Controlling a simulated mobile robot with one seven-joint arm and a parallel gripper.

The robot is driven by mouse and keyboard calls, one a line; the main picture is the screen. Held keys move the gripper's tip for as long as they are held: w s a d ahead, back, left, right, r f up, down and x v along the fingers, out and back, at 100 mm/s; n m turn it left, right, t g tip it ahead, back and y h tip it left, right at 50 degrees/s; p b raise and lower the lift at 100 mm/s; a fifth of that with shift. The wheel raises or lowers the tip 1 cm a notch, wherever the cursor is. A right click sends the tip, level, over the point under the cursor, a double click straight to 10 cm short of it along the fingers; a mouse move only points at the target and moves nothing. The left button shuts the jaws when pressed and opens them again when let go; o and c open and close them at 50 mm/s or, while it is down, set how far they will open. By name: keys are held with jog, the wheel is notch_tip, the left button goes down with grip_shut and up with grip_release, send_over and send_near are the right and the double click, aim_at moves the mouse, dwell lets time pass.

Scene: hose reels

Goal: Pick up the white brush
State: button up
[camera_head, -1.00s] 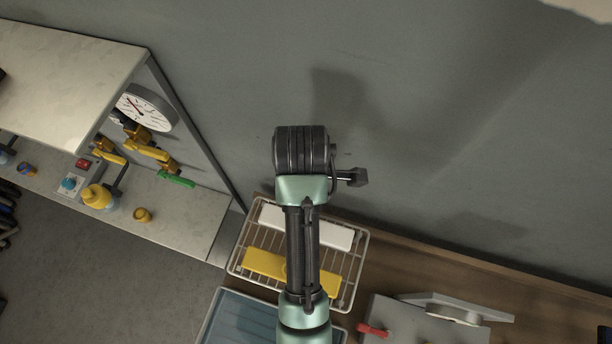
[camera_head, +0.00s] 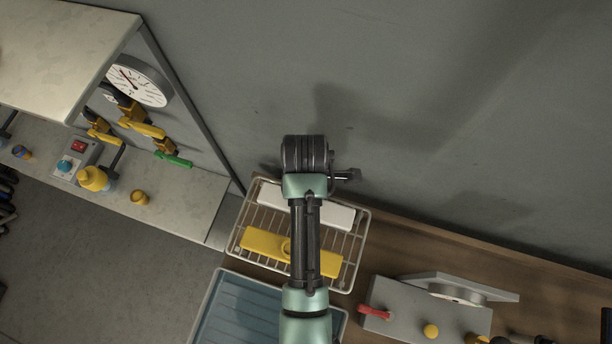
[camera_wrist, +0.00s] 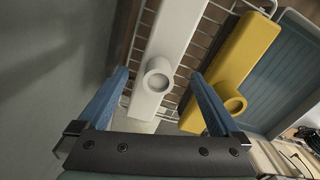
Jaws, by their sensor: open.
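The white brush (camera_wrist: 172,50) lies in a wire rack (camera_head: 356,222). In the wrist view it is a long white bar with a round socket near its lower end. In the head view the white brush (camera_head: 336,214) shows partly behind my arm. My gripper (camera_wrist: 163,85) is open, with its two blue fingers on either side of the brush's lower end in the picture. I cannot tell the height gap, but nothing is seen gripped. In the head view my fingers are hidden by my arm.
A yellow brush (camera_head: 262,246) lies beside the white one in the rack, and also shows in the wrist view (camera_wrist: 236,62). A blue tray (camera_head: 232,318) is in front. A grey box with a red lever (camera_head: 374,313) stands right. The wall is close behind.

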jog(key=shift+d+f+p, duration=0.1)
jog(key=shift+f+p, duration=0.2)
jog(key=shift+f, duration=1.2)
jog(key=shift+w, duration=0.1)
grip_shut()
